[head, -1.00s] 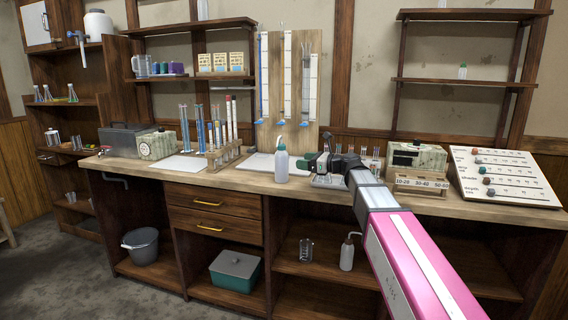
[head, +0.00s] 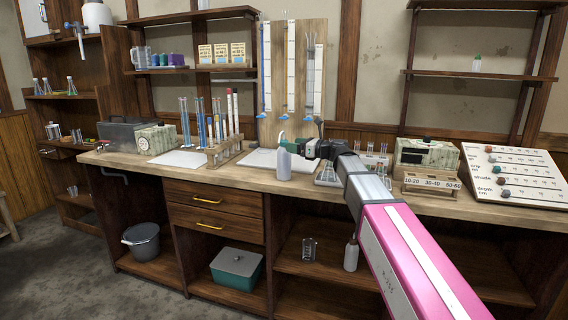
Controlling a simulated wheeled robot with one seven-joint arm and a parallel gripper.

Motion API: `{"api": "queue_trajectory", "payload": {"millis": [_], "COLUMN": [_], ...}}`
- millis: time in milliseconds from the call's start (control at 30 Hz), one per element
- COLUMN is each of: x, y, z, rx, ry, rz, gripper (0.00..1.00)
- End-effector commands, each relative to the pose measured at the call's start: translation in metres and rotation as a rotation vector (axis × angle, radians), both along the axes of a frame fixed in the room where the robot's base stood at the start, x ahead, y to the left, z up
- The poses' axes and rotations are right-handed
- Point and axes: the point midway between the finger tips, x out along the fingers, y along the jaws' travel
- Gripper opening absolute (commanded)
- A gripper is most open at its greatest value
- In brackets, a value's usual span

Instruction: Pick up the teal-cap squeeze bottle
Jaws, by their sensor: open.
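The teal-cap squeeze bottle (head: 284,165) stands upright on the wooden bench top, with a pale body and a teal cap and nozzle. My gripper (head: 296,149) comes from the right and is open at the upper part of the bottle, just under the cap. The fingers are small and dark here, and I cannot tell whether they touch the bottle or reach around it.
A wooden rack of tubes (head: 222,152) stands left of the bottle, and a tall board with burettes (head: 290,85) rises behind it. A labelled wooden box (head: 430,186) and a sloped board (head: 510,175) are further right.

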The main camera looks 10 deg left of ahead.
Motion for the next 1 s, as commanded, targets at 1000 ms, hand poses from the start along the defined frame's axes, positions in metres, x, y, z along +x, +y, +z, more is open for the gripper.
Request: {"api": "queue_trajectory", "payload": {"millis": [1000], "x": [0.01], "y": [0.05], "z": [0.0], "rx": [0.0], "ry": [0.0], "rz": [0.0], "gripper": [0.34]}}
